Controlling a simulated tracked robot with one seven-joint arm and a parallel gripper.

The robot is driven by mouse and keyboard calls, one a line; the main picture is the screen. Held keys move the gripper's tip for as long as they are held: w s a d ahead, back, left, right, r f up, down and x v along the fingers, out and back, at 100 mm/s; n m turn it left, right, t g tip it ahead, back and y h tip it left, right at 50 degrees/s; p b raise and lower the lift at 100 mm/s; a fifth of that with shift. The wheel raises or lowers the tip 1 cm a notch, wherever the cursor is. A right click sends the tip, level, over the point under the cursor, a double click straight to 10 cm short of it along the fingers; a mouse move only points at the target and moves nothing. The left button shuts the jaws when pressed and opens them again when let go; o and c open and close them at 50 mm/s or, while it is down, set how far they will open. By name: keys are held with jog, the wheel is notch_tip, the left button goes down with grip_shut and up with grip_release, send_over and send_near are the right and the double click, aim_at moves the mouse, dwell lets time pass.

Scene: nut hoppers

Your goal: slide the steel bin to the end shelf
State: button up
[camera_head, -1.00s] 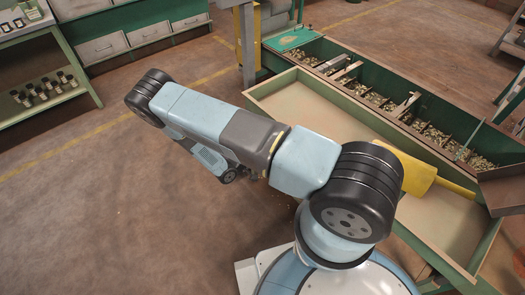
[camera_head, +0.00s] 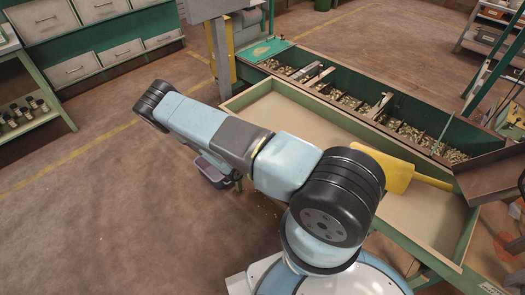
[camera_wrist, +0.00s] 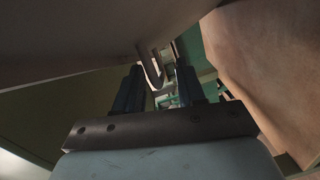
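A brown-grey metal bin-like piece (camera_head: 490,176) sits at the right end of the green bench in the head view; I cannot tell if it is the steel bin. My gripper (camera_wrist: 158,82) shows in the wrist view with its two dark fingers apart. A pale curved piece (camera_wrist: 154,70) shows between or beyond the fingertips, with a gap to the right finger; I cannot tell what it is or whether it touches. A smooth brownish surface (camera_wrist: 60,35) fills the upper left there. In the head view my arm hides the gripper. The end shelf is not clearly identifiable.
The green bench has a tray (camera_head: 262,107), nut compartments (camera_head: 345,100) and a yellow scoop (camera_head: 390,168). A grey post (camera_head: 221,55) stands at its far corner. Drawers (camera_head: 75,68) and a shelf of small dark items (camera_head: 25,112) are at left.

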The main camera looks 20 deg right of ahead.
jog(key=shift+d, duration=0.1)
jog(key=shift+c, duration=0.2)
grip_shut()
jog(key=shift+s+f, duration=0.1)
jog(key=shift+f, duration=0.1)
dwell(1.1)
